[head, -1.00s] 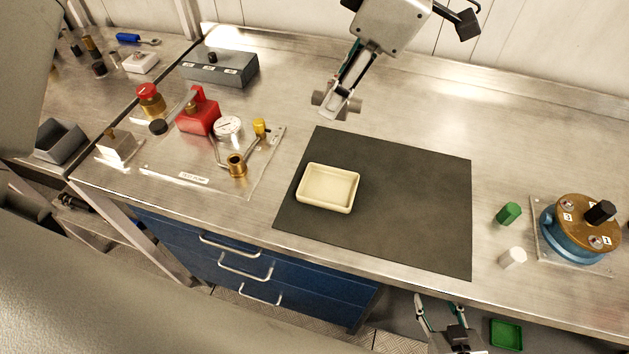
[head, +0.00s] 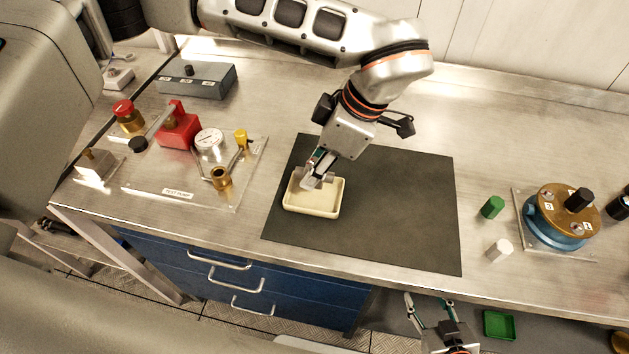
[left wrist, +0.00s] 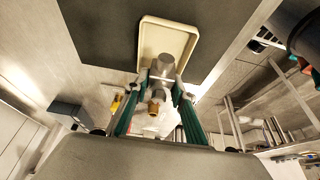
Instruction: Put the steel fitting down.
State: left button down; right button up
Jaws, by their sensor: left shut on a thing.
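The steel fitting (head: 309,180) is a small grey metal piece held between the fingertips of my left gripper (head: 316,175). It is at the far side of the cream tray (head: 312,211), over or just inside the rim; I cannot tell whether it touches the tray. In the left wrist view the fitting (left wrist: 163,68) sits between the fingertips (left wrist: 162,85), in front of one end of the tray (left wrist: 168,38). My right gripper (head: 430,303) is open and empty, low beyond the bench's front edge.
The tray stands on a dark mat (head: 390,210), whose right part is bare. A test pump rig (head: 178,130) is to the left, with a grey box (head: 197,78) behind. A green piece (head: 492,207), a white piece (head: 499,249) and a blue-and-brass unit (head: 560,215) are to the right.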

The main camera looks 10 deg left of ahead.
aim_at(315, 196)
pick_arm(q)
jog(key=shift+f, duration=2.25)
jog(key=shift+f, duration=0.2)
jog(key=c, duration=2)
grip_release()
jog(key=shift+o, duration=0.2)
jog(key=shift+r, duration=0.15)
jog(key=v, duration=1.1)
jog(key=shift+b, duration=0.35)
jog(key=shift+d+r, duration=0.25)
jog(key=shift+r, duration=0.25)
